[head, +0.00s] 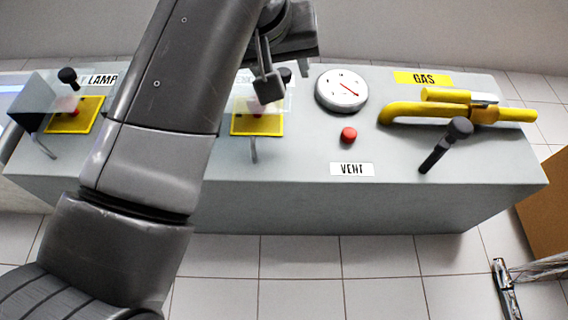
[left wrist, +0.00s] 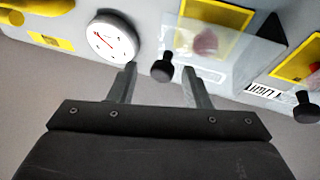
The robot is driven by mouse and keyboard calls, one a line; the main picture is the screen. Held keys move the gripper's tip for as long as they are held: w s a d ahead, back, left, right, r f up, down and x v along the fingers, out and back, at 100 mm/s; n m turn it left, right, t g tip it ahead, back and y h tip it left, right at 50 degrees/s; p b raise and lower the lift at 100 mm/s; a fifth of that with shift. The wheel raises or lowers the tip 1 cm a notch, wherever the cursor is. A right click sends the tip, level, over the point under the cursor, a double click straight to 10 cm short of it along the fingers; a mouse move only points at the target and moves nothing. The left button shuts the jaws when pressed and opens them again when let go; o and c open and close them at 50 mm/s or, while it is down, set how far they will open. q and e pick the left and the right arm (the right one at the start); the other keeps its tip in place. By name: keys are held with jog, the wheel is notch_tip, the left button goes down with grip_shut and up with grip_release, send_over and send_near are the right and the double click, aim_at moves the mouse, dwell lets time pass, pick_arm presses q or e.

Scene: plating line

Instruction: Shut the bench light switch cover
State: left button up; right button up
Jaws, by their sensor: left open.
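The bench light switch unit has a yellow plate (head: 257,124) beneath a clear cover (head: 279,104). Its label is partly hidden by my left arm in the head view, and LIGHT (left wrist: 263,91) reads in the left wrist view. The clear cover (left wrist: 212,62) appears raised over the plate and red switch (left wrist: 206,42), though its exact angle is hard to judge. A black knob (left wrist: 163,68) shows at the cover's edge. My left gripper (head: 268,90) is open above the unit. In the left wrist view, the knob appears between its fingertips (left wrist: 160,70); contact cannot be told. My right gripper is out of view.
A similar LAMP unit with a yellow plate (head: 88,106) stands left, beyond my arm. To the right are a round gauge (head: 341,90), a red button (head: 348,135), the VENT label (head: 352,169), yellow gas pipework (head: 405,112) and a black-knobbed lever (head: 440,150).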

pick_arm(q)
jog(key=b+v, duration=0.7)
jog(key=v, duration=0.9)
jog(key=shift+d, duration=0.15)
